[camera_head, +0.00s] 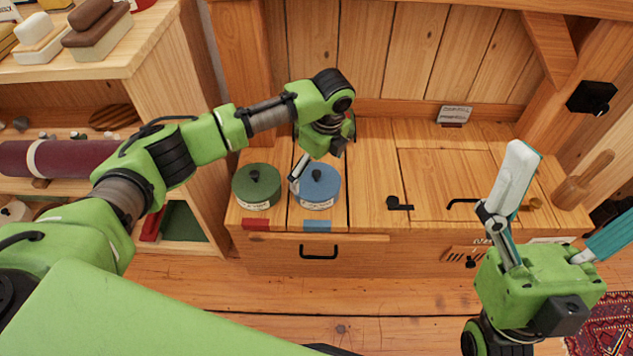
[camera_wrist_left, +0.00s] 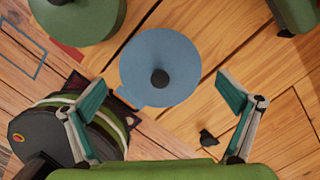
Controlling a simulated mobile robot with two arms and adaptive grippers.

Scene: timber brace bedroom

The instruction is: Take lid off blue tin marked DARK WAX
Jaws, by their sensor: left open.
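The blue tin (camera_head: 315,188) stands on the wooden bench top with its lid on. A small dark knob sits in the middle of its lid, and its pale front label is too small to read. The tin also shows from above in the left wrist view (camera_wrist_left: 180,52). My left gripper (camera_head: 304,166) is open and empty close behind and above the tin, partly hidden by its own wrist. In the left wrist view its fingers (camera_wrist_left: 162,98) are spread wide to either side of the knob's line. My right gripper (camera_head: 558,212) is open and empty at the right.
A green tin (camera_head: 256,190) with a similar knob stands close to the left of the blue one. A small black hook (camera_head: 398,203) lies to its right. Red and blue strips mark the bench's front edge. A wooden shelf unit (camera_head: 165,90) stands at the left.

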